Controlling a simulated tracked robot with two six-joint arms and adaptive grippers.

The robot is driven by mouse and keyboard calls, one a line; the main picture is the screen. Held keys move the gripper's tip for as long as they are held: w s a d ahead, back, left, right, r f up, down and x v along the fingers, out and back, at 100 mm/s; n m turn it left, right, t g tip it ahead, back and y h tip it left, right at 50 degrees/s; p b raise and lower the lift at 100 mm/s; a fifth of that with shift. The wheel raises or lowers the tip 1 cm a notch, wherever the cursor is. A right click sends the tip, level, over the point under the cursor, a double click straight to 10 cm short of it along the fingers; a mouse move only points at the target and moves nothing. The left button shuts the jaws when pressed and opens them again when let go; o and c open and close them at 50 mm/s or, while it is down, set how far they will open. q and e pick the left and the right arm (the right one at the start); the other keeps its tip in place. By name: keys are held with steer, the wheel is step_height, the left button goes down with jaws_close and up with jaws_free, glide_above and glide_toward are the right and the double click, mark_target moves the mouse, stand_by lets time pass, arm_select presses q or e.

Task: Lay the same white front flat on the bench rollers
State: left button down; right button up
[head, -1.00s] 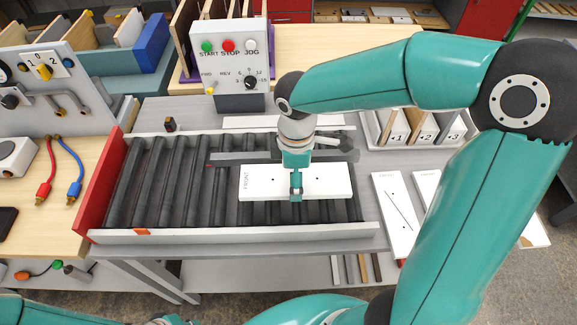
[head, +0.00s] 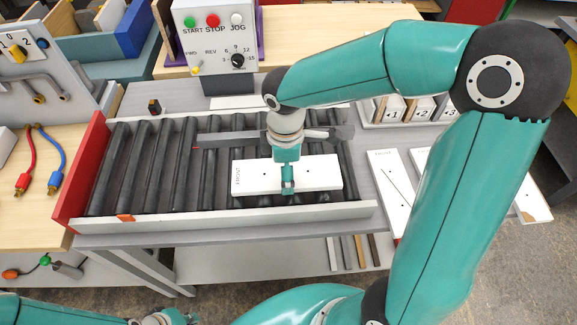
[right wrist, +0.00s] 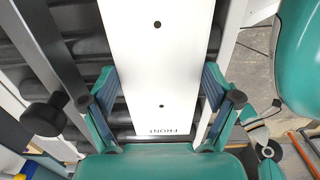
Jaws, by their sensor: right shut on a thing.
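The white front (head: 310,174), a flat white board marked FRONT at its left end, is level over the bench rollers (head: 170,165), near the front rail. I cannot tell whether it touches the rollers. My right gripper (head: 288,185) comes down from above and is shut on it. In the right wrist view the white front (right wrist: 157,60) runs between the two fingers of my right gripper (right wrist: 158,95), with dark rollers behind it and its lettering upside down. My left gripper (head: 165,318) shows only in part at the bottom left edge, and its fingers are unclear.
A red end plate (head: 82,175) closes the rollers on the left; the front rail (head: 240,217) runs along the near side. A control box (head: 216,40) stands behind. White boards (head: 392,190) lie at the right, near numbered slots (head: 420,108). The left rollers are clear.

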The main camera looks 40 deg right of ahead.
steer(key=shift+f+b, duration=0.3)
steer(key=shift+f, duration=0.05)
steer(key=o, duration=1.1)
step_height(320, 180, up, 12)
stand_by(0.5)
